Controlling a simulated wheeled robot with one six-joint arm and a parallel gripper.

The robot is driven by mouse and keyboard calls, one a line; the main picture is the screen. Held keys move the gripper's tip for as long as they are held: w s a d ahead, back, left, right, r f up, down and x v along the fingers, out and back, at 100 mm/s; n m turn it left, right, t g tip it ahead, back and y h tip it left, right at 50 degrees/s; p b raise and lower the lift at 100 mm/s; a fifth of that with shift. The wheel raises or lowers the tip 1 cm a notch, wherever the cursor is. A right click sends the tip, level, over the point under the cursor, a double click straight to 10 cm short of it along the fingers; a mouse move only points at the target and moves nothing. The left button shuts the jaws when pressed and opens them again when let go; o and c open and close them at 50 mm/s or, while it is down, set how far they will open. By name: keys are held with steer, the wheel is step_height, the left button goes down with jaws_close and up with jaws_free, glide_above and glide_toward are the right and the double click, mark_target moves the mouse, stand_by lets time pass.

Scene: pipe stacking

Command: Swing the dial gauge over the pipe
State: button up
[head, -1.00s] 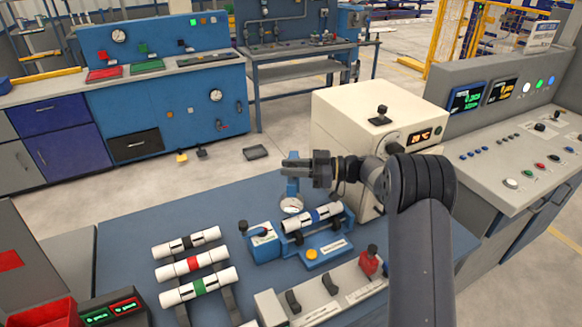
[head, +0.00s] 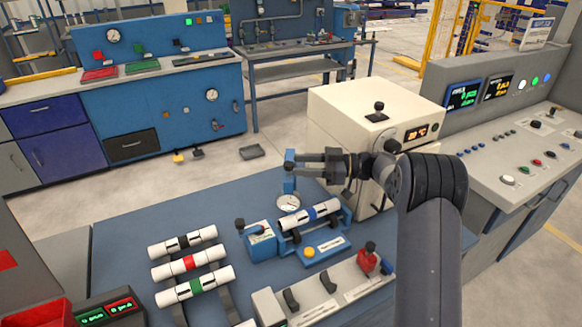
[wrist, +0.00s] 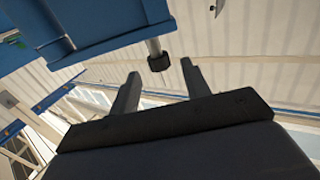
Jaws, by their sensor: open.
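The dial gauge (head: 288,203) has a round white face and hangs low on a blue arm (head: 290,185), at the back left of the pipe in the head view. The pipe (head: 316,213) is white with a blue band and lies tilted in the picture on a blue cradle. My gripper (head: 288,163) is open and empty, pointing left just above the blue arm; I cannot tell whether they touch. In the wrist view, my open gripper (wrist: 158,85) has a rod with a dark end between and beyond its fingers. I cannot tell what that rod belongs to.
Three banded white pipes (head: 190,263) lie on a rack at the left. A cream box (head: 350,125) stands close behind my arm. A blue block with a lever (head: 258,240) and a grey lever panel (head: 330,292) flank the cradle. The table's back left is clear.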

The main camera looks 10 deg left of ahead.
steer(key=d+b, duration=0.1)
steer(key=d, duration=0.5)
steer(key=shift+w+d, duration=0.2)
steer(key=shift+d, duration=0.1)
steer(key=shift+c, duration=0.4)
